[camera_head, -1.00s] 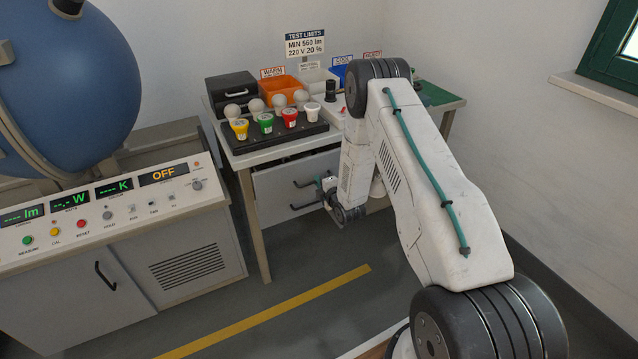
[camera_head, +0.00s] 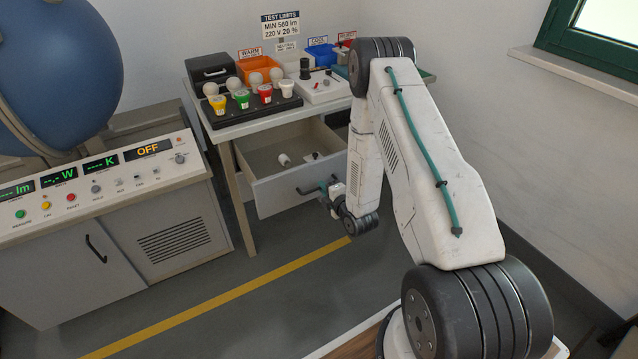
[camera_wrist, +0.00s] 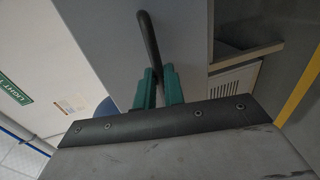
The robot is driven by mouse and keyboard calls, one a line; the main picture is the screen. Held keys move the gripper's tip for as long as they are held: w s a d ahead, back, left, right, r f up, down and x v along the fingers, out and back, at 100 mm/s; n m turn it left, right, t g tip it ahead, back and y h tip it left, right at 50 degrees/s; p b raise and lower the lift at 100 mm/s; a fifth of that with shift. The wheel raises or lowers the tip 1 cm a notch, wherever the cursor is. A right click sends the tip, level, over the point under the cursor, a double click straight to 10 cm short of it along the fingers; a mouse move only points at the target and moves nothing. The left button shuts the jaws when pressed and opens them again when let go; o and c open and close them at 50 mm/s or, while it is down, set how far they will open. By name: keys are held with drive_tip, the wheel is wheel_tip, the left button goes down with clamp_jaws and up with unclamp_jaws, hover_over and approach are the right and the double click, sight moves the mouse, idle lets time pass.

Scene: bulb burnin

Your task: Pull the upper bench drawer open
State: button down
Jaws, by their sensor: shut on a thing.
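The upper bench drawer (camera_head: 277,196) stands pulled out, with its grey front forward of the bench and its inside in view from above. Its dark bar handle (camera_head: 307,191) is on the front; it shows as a black bar in the wrist view (camera_wrist: 149,38). My gripper (camera_head: 326,187) is at the handle. Its two teal fingers (camera_wrist: 160,82) are shut around the bar in the wrist view. A small white item (camera_head: 284,159) and a dark item lie inside the drawer. My arm hides the drawer's right part.
The bench top (camera_head: 228,133) carries a black rack with bulbs and coloured cups, an orange bin (camera_head: 258,68), a blue bin (camera_head: 322,53) and a black case (camera_head: 212,69). A test console (camera_head: 100,190) stands left. The floor before the drawer is clear, with a yellow line.

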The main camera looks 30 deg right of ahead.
drive_tip(key=shift+s, duration=0.45)
drive_tip(key=c, duration=1.5)
unclamp_jaws()
drive_tip(key=v, duration=0.7)
drive_tip(key=shift+s, duration=0.4)
